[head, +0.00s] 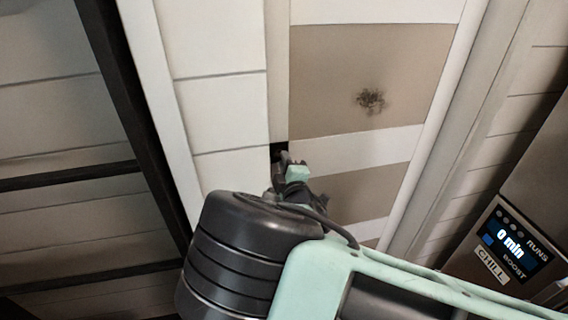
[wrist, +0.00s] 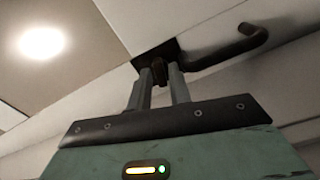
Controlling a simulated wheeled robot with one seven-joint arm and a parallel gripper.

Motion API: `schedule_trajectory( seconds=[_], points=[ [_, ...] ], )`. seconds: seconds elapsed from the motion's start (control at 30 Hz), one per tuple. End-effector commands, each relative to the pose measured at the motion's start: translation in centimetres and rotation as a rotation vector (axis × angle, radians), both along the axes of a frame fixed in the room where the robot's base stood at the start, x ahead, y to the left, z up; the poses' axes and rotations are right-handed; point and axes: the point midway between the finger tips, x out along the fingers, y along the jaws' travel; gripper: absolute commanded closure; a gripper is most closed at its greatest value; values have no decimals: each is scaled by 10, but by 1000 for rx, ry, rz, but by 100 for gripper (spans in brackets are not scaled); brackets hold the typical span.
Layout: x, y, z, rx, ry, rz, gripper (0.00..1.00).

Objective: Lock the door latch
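The door (head: 372,95), cream with tan panels, fills the middle of the head view. A black latch plate (wrist: 158,50) sits at its edge in the wrist view, with a small dark brown latch knob (wrist: 159,72) on it. A dark bent lever handle (wrist: 225,50) reaches right from the plate. My gripper (head: 288,165) is up at the dark latch spot in the head view, hiding most of it. In the wrist view the two grey fingers of my gripper (wrist: 160,82) stand apart, one on each side of the knob. I cannot tell whether they touch it.
A wall appliance with a lit display (head: 515,240) is at the lower right of the head view. A dark frame post (head: 125,90) and panelled wall lie left of the door. A bright reflection shows on the surface at the upper left of the wrist view.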

Motion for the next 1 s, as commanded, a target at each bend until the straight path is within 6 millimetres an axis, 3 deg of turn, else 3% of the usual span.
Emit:
schedule_trajectory(
  seconds=[0.37, 0.4, 0.47, 0.7, 1.0],
  points=[
    [7, 2, 0, -1, -1, 1, 80],
    [7, 2, 0, 0, 0, 1, 83],
    [7, 2, 0, 0, 0, 1, 99],
    [7, 2, -2, -17, -5, 1, 100],
    [7, 2, -3, -219, -64, 1, 100]
  ],
)
